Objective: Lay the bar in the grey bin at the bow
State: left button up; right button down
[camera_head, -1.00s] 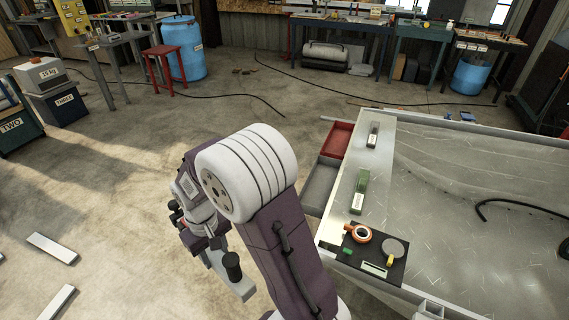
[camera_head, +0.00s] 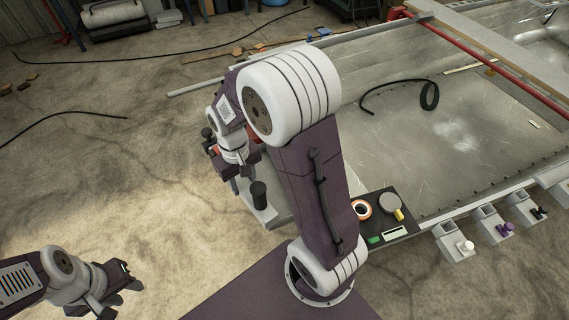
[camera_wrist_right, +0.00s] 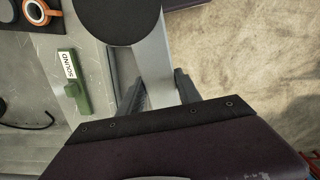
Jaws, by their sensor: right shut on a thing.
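A pale metal bar (camera_wrist_right: 155,60) runs up from between the fingers of my right gripper (camera_wrist_right: 155,88) in the wrist view. The gripper is shut on it. A dark round piece (camera_wrist_right: 116,14) overlaps the bar's upper part. In the head view the bar (camera_head: 264,217) shows beside a black cylinder, and my right gripper (camera_head: 236,183) is partly hidden behind my arm. My left gripper (camera_head: 122,291) is at the lower left over the floor, with no object seen in it; its jaw gap is unclear. I cannot see the grey bin in either current view.
The open metal hull (camera_head: 440,130) fills the right, with a black hose (camera_head: 395,85) inside. A green block (camera_wrist_right: 80,97) labelled SOUND lies beside the bar in the wrist view.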

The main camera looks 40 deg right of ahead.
aim_at(267, 184)
jog(key=i+l+u, duration=0.1)
jog(key=i, duration=1.4)
jog(key=i+z, duration=0.25)
jog(key=z, duration=0.2)
jog(key=i+j+z, duration=0.2)
jog(key=z, duration=0.3)
jog(key=i+j+z, duration=0.2)
jog(key=z, duration=0.25)
jog(key=i+j+z, duration=0.1)
jog(key=z, duration=0.35)
jog(key=i+j+z, duration=0.1)
jog(key=j+z, duration=0.2)
jog(key=z, duration=0.2)
jog(key=j+z, duration=0.25)
jog(key=z, duration=0.2)
jog(key=j+z, duration=0.3)
jog(key=z, duration=0.15)
jog(key=j+z, duration=0.25)
jog(key=z, duration=0.2)
jog(key=i, duration=0.5)
